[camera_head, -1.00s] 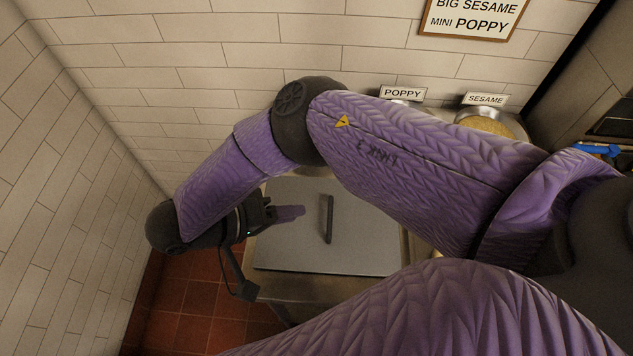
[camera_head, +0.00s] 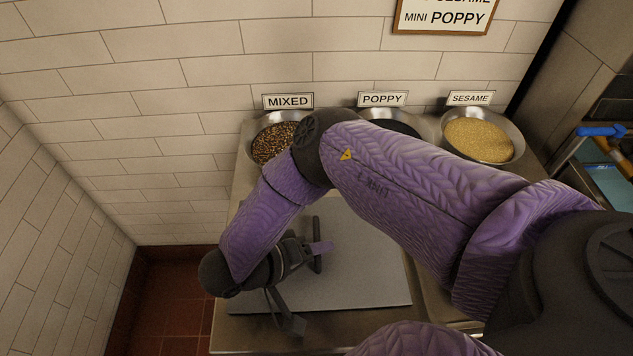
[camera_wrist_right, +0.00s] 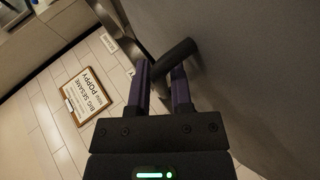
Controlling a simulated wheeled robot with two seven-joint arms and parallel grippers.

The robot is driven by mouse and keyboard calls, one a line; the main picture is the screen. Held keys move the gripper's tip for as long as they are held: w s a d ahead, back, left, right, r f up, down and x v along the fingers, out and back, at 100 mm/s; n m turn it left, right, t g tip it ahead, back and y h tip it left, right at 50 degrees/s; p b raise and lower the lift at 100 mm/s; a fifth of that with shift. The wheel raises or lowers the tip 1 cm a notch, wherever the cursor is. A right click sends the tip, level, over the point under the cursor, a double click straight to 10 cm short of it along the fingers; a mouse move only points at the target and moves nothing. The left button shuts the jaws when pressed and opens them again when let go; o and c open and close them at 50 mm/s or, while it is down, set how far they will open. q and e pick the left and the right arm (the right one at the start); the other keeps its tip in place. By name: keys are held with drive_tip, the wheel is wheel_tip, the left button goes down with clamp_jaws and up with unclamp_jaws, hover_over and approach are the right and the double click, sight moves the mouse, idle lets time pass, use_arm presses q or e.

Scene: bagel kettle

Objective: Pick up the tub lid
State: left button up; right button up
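The tub lid is a flat grey panel (camera_head: 365,275) lying on the steel counter. Its dark bar handle (camera_head: 317,224) stands near the middle of the panel. My right gripper (camera_head: 322,248) is at the handle, reaching in from the left side of the lid. In the right wrist view, its two purple fingers (camera_wrist_right: 160,88) are apart, with the dark handle (camera_wrist_right: 174,61) at and between their tips. I cannot tell whether either finger touches it. The lid's grey face (camera_wrist_right: 255,75) fills the right of that view. My left gripper is not in view.
Behind the lid stand bowls of mixed seeds (camera_head: 270,143), poppy (camera_head: 400,127) and sesame (camera_head: 480,138), with label cards. A tiled wall (camera_head: 200,95) closes the back and left. Blue-handled items (camera_head: 600,131) are at the far right. My right arm hides part of the counter.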

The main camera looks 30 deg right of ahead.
clamp_jaws()
idle(0.3)
